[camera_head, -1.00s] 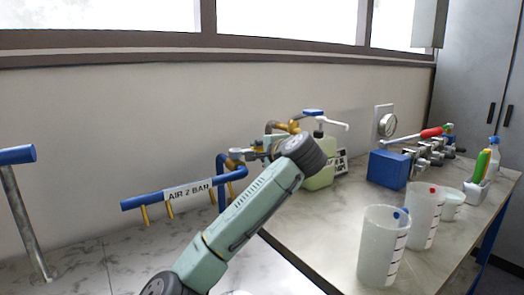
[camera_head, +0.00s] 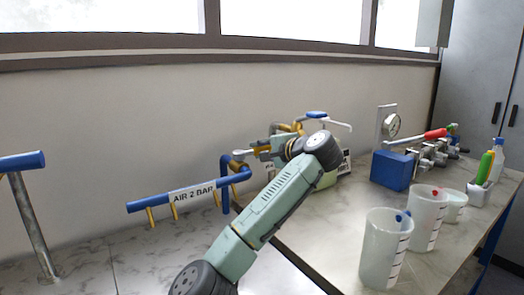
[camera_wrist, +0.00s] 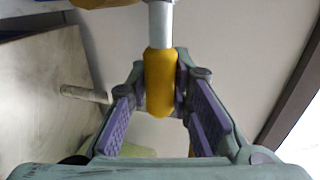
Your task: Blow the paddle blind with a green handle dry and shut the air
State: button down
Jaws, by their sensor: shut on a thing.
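My gripper (camera_head: 267,148) is at the brass fittings on the end of the blue air pipe (camera_head: 160,200), labelled "AIR 2 BAR". In the wrist view my gripper (camera_wrist: 162,100) has its purple-padded fingers on both sides of a yellow sleeve on a grey metal stem, the yellow handle (camera_wrist: 159,75), and is shut on it. The yellow also shows at the fingertips in the head view (camera_head: 261,150). My wrist hides part of the fittings behind it. I cannot make out a paddle blind with a green handle for certain in either view.
To the right are a blue box (camera_head: 391,170), metal fittings with a red-handled tool (camera_head: 434,133), and translucent beakers (camera_head: 385,250) (camera_head: 428,218). A white holder (camera_head: 477,194) has green and orange items. A blue-topped post (camera_head: 24,162) stands left.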

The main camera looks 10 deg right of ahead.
jog(key=c, duration=1.7)
grip_release()
jog(key=shift+w, duration=0.1)
jog(key=v, duration=0.7)
jog(key=shift+s, duration=0.25)
jog(key=shift+d+r, duration=0.1)
